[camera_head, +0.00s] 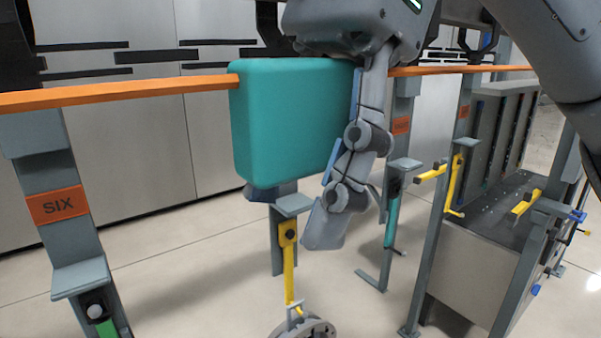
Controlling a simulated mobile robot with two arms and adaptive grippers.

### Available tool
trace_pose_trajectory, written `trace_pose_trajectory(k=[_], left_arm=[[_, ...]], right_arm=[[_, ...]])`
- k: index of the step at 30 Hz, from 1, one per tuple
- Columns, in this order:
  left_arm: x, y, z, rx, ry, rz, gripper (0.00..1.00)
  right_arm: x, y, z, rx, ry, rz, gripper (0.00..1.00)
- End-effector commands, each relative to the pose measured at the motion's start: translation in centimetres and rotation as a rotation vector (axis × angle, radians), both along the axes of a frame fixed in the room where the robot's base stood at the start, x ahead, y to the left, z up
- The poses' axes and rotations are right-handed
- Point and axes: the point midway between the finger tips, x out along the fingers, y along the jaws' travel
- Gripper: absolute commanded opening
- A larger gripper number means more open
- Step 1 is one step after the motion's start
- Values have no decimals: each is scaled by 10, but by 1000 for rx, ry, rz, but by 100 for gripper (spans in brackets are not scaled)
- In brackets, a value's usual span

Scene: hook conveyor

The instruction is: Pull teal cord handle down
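A narrow teal cord (392,222) hangs at a grey post right of centre, with a small dark bar at its lower end. It is small here. My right gripper (325,228) points downward from the top centre, to the left of the teal cord and apart from it in the picture. I see its jointed grey finger from the side; its other finger is not clearly visible, so I cannot tell its opening. A large teal block (285,120) is directly behind the gripper; I cannot tell whether they touch. My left gripper is not in view.
An orange rail (120,93) crosses the view. A yellow cord (289,265) hangs at the middle post and a green one (106,328) at the post marked SIX (57,205). Pale floor lies between the posts.

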Motion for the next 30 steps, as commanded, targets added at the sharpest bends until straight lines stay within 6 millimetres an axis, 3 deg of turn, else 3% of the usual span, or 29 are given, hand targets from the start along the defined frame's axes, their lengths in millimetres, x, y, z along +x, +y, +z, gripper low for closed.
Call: trace_pose_trajectory(k=[3,7,14,30], left_arm=[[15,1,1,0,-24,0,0],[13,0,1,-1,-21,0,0],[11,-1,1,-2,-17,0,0],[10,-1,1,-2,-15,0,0]], right_arm=[[0,0,1,0,0,1,53],[2,-3,10,2,-1,-2,53],[12,-17,50,3,-4,-8,53],[17,-25,69,2,0,0,53]])
